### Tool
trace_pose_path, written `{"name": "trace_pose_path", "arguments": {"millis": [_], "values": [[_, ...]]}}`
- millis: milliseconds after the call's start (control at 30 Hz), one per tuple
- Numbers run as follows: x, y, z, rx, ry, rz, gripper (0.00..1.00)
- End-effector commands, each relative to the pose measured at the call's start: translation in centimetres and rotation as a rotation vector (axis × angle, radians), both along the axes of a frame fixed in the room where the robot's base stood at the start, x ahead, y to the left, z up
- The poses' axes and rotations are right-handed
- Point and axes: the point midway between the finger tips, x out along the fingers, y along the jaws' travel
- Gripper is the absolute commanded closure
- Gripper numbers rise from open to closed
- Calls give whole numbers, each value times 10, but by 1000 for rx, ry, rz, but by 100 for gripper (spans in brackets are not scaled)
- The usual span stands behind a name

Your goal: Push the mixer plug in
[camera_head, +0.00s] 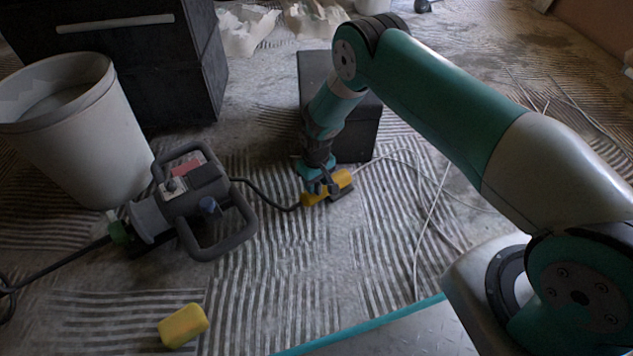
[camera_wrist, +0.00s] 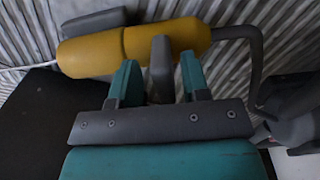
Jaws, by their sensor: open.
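The yellow mixer plug (camera_head: 311,199) lies on the floor, on the end of the dark cable from the mixer (camera_head: 195,195). In the wrist view the plug (camera_wrist: 170,37) lies in line with a yellow socket (camera_wrist: 90,52), which has a white cable at its far end. The two meet at a seam, with no gap that I can see; how deep the plug sits is hidden. My gripper (camera_head: 326,185) is just above them. Its teal fingers (camera_wrist: 159,80) are open, on either side of an upright grey tab (camera_wrist: 160,68) beside the plug.
A black box (camera_head: 357,125) stands close behind my gripper. A white bucket (camera_head: 75,130) and a dark cabinet (camera_head: 140,60) are at the left. A yellow sponge-like block (camera_head: 183,326) lies in front. The white cable (camera_head: 428,215) trails right across the ridged floor.

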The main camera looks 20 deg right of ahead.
Motion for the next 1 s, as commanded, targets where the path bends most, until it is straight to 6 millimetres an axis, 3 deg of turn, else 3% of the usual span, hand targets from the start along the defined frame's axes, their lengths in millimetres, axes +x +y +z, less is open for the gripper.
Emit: {"name": "trace_pose_path", "arguments": {"millis": [400, 600, 800, 1000], "values": [[1, -1, 104, 0, -1, -2, 57], [1, -1, 145, 0, -2, -2, 57], [0, -2, 166, -1, -1, -2, 57], [0, -2, 169, -1, 0, -2, 57]]}}
